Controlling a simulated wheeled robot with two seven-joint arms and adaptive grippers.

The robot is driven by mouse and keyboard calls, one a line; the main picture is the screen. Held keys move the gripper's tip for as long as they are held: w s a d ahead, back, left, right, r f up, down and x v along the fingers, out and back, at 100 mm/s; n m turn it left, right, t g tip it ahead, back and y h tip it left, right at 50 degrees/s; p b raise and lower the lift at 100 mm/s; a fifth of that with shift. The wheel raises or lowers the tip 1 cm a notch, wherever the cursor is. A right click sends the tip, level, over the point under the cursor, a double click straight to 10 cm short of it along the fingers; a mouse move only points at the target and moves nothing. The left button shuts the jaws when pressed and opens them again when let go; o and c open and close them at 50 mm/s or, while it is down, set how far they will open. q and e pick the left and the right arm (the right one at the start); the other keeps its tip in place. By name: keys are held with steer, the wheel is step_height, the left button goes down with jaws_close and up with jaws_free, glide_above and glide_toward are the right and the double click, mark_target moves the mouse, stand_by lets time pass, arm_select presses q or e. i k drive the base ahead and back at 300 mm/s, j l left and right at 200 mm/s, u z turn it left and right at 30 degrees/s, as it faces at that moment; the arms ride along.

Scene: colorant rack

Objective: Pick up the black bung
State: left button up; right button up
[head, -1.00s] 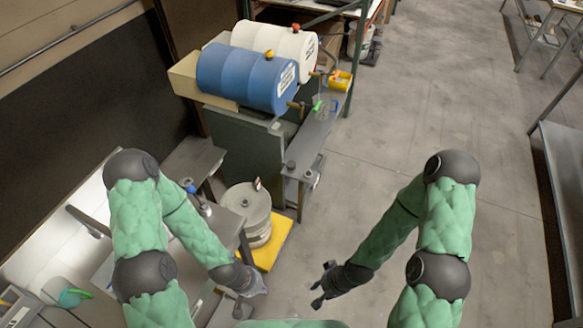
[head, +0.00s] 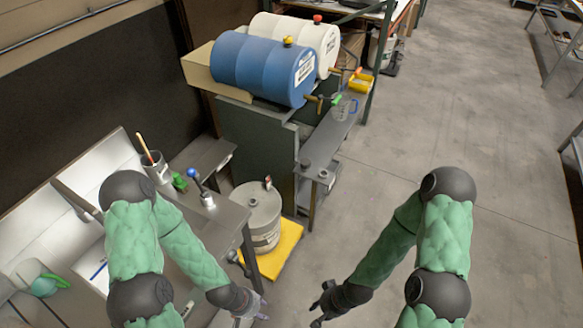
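Two small dark round pieces stand on the narrow grey shelf (head: 325,145) in front of the drums. One dark piece (head: 304,164) is at its near left, the other (head: 323,173) at its near edge. Either may be the black bung; they are too small to tell. My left gripper (head: 262,308) is low in the picture, beside the grey bench, and looks open and empty. My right gripper (head: 318,303) is over the floor to its right, fingers spread and empty. Both are well short of the shelf.
A blue drum (head: 255,68) and a white drum (head: 300,38) lie above the shelf. A grey drum (head: 258,215) stands on a yellow platform (head: 284,246). The bench (head: 220,217) at left carries a cup (head: 157,168) and tools.

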mark_target(305, 163)
steer(key=i+l+u, duration=0.2)
steer(key=u, duration=0.25)
steer(key=i+l+u, duration=0.15)
steer(key=l+u, duration=0.15)
steer(key=u, duration=0.2)
steer(key=i+l+u, duration=0.15)
steer(key=l, duration=0.45)
steer(key=i+l+u, duration=0.15)
steer(key=l, duration=0.45)
steer(key=i+l+u, duration=0.15)
steer(key=l, duration=0.5)
steer(key=l+u, duration=0.15)
steer(key=l, duration=0.45)
steer(key=i+l, duration=0.1)
steer(key=l, duration=1.25)
steer(key=i+l, duration=0.15)
steer(key=l, duration=0.55)
